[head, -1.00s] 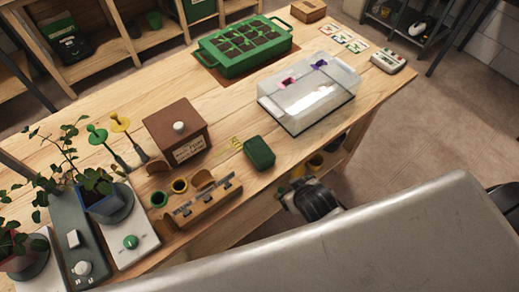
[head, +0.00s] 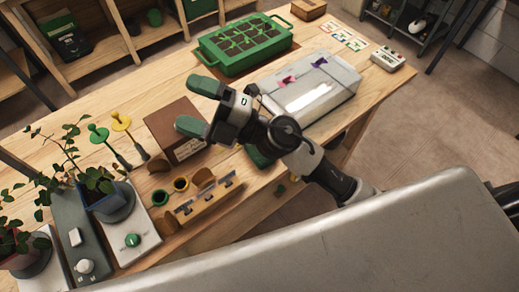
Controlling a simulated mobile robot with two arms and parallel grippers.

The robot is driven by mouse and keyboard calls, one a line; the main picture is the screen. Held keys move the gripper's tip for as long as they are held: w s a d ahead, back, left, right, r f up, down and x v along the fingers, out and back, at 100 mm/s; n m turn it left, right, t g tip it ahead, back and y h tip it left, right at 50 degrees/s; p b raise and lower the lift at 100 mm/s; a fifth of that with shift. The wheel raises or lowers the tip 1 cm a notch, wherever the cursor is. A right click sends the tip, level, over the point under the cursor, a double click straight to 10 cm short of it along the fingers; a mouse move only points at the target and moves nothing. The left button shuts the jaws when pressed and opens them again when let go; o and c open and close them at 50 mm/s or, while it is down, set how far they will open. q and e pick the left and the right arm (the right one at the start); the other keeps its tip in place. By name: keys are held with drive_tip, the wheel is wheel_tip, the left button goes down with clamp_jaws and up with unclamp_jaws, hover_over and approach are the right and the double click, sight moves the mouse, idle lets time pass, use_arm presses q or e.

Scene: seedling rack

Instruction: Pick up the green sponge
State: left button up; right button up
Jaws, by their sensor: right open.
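The green sponge (head: 254,156) lies on the wooden table near its front edge, right of a brown box. My right arm now covers most of it, and only a dark green part shows below the wrist. My right gripper (head: 197,107) is open and empty, with green-tipped fingers spread. In the picture it is up and left of the sponge, over the brown box and the table. I cannot tell its exact height. My left gripper is not in view.
The brown box (head: 174,126) is beside the gripper. A green seedling tray (head: 231,66) stands behind, and a clear-lidded case (head: 322,91) stands to the right. A wooden holder (head: 204,204), potted plants (head: 105,199) and yellow and green stakes (head: 121,122) are left and front.

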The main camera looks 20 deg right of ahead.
drive_tip(key=s+a+f+n+g+h, duration=0.25)
drive_tip(key=f+n+g+h, duration=0.45)
drive_tip(key=f+n+g, duration=0.4)
drive_tip(key=w+d+f+h, duration=0.1)
drive_tip(key=d+h, duration=0.3)
drive_tip(key=d, duration=0.1)
drive_tip(key=w+d+f+h, duration=0.2)
drive_tip(key=d+h, duration=0.2)
drive_tip(key=w+d+f+h, duration=0.2)
drive_tip(key=d+h, duration=0.2)
drive_tip(key=d, duration=0.1)
drive_tip(key=shift+d, duration=0.3)
drive_tip(key=shift+h, duration=0.4)
drive_tip(key=f, duration=0.4)
drive_tip(key=shift+w+d+f+p, duration=0.15)
drive_tip(key=shift+d+f+p, duration=0.05)
drive_tip(key=shift+d+p, duration=0.2)
drive_tip(key=shift+w+d+f+p, duration=0.1)
drive_tip(key=shift+f+p, duration=0.1)
drive_tip(key=shift+f, duration=0.85)
drive_tip(key=shift+w+a+f+p, duration=0.15)
drive_tip(key=shift+f+p, duration=0.1)
drive_tip(key=shift+f, duration=0.75)
drive_tip(key=shift+w+d+f+p, duration=0.1)
drive_tip(key=shift+d+f+p, duration=0.1)
drive_tip(key=shift+f, duration=0.85)
drive_tip(key=shift+c, duration=0.3)
drive_tip(key=c, duration=0.9)
